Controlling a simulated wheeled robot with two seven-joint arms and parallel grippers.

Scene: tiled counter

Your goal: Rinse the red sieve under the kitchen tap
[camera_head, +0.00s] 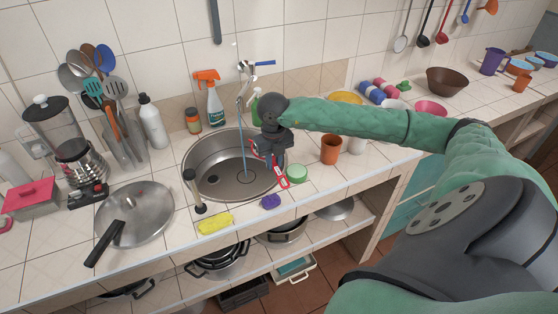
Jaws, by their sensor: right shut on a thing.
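The red sieve (282,178) shows only in part at the right side of the round metal sink (190,181). My right gripper (272,157) is shut on it, and the gripper hides much of it. A bit of red shows left of the gripper, over the sink. The kitchen tap (241,101) stands behind the sink, with a blue lever at its top. A thin bluish stream falls from it into the basin, left of the gripper. I cannot tell whether the stream touches the sieve. My left gripper is not in view.
A yellow sponge (215,223), a purple sponge (271,202) and a green round thing (297,172) lie along the front edge. A lidded pan (135,215) is further left. An orange cup (330,149) stands right.

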